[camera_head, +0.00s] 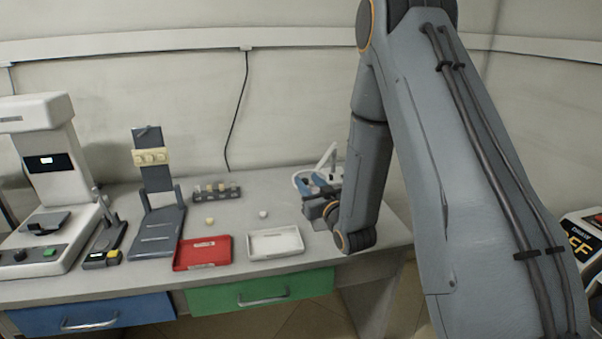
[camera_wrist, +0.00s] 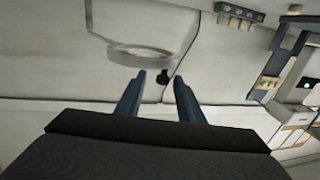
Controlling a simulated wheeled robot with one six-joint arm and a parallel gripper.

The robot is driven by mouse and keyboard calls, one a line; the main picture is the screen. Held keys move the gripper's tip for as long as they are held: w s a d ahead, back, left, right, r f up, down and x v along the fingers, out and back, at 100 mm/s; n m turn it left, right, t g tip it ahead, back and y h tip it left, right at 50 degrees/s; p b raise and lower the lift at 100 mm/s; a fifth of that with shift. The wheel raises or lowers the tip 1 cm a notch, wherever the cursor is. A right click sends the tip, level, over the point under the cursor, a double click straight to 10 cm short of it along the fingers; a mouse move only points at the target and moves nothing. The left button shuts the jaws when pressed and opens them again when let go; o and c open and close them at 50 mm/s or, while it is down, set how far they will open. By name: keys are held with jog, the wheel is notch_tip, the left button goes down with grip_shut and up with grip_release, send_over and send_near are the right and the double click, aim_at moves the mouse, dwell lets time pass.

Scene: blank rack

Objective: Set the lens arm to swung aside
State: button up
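The magnifier's lens arm (camera_head: 330,158) is white and rises at a slant at the right of the bench, beside my forearm. Its round white lens ring (camera_wrist: 140,52) shows in the wrist view just beyond my fingertips, seen nearly edge-on. My gripper (camera_wrist: 154,76) has two blue-grey fingers spread apart, with nothing between them. In the head view, my gripper (camera_head: 307,187) is in front of the lens ring and partly hides it and the magnifier's base. I cannot tell whether a finger touches the ring.
Left of my gripper are a white tray (camera_head: 275,253), a red tray (camera_head: 180,262), a small dark rack (camera_head: 229,194) and a tall dark stand (camera_head: 157,180). A white instrument (camera_head: 35,110) stands far left. A cable (camera_head: 238,110) hangs on the wall.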

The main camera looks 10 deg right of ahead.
aim_at(300, 174)
jog(key=w, duration=0.2)
jog(key=w+a+p, duration=0.1)
jog(key=w, duration=0.2)
jog(key=shift+w+a, duration=0.25)
jog(key=shift+w, duration=0.05)
jog(key=shift+c, duration=0.3)
grip_shut()
